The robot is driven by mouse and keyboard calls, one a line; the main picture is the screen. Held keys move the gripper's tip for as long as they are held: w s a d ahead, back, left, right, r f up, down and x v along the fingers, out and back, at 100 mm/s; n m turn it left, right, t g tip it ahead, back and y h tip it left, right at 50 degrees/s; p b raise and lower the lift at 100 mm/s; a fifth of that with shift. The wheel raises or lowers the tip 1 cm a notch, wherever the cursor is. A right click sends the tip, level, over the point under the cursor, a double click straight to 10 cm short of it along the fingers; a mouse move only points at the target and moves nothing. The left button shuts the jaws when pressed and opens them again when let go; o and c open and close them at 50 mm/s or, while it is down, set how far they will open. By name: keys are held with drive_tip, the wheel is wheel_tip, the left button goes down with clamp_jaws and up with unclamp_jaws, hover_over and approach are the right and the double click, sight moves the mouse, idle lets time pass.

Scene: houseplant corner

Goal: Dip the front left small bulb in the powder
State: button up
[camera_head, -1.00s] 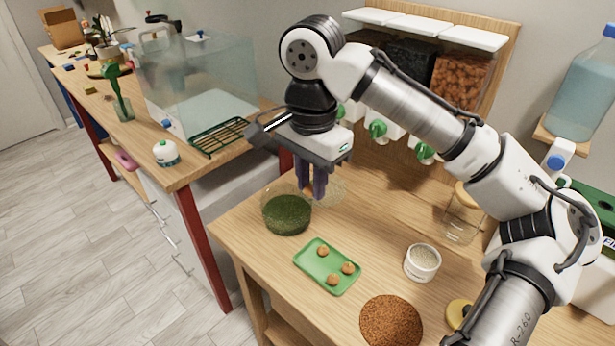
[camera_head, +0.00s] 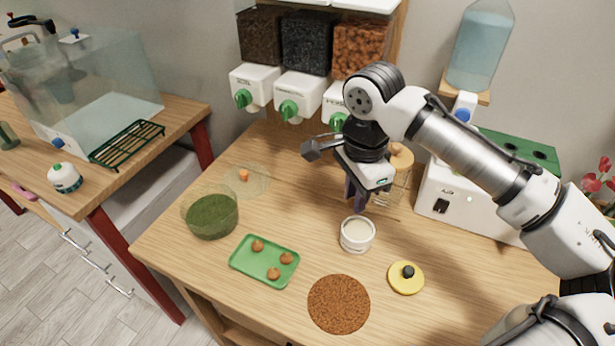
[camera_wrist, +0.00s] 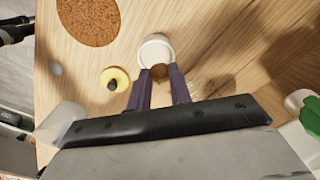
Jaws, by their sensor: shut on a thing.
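My gripper (camera_head: 355,203) points down just behind the white pot (camera_head: 357,246), with its fingertips close to the rim. In the wrist view my gripper (camera_wrist: 159,82) is shut on a small brown bulb (camera_wrist: 159,72). The bulb lies at the near edge of the white pot (camera_wrist: 146,52) in that view; I cannot tell whether it touches the pot or its contents. Pale powder (camera_head: 358,231) fills the pot. The green tray (camera_head: 247,268) carries three small brown bulbs (camera_head: 273,273) and has a bare front left corner. The held bulb is hidden in the head view.
A yellow lid (camera_head: 418,285) with a dark knob lies right of the pot. A brown round mat (camera_head: 338,303) lies in front. A clear bowl of green material (camera_head: 211,215) stands left, with a clear dish (camera_head: 258,182) behind it. A glass jar (camera_head: 393,187) stands behind my gripper.

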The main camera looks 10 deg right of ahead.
sight(357, 232)
drive_tip(key=shift+m, duration=0.3)
drive_tip(key=f+b, duration=0.2)
drive_tip(key=d+f+b, duration=0.1)
drive_tip(key=f, duration=0.1)
drive_tip(key=f+b, duration=0.2)
drive_tip(key=shift+s+d+f+b, duration=0.25)
drive_tip(key=shift+f+b, duration=0.05)
drive_tip(key=shift+f, duration=0.65)
idle(2.2)
wheel_tip(357, 232, up, 7)
drive_tip(key=p, duration=0.6)
drive_tip(key=shift+p, duration=0.35)
idle(0.4)
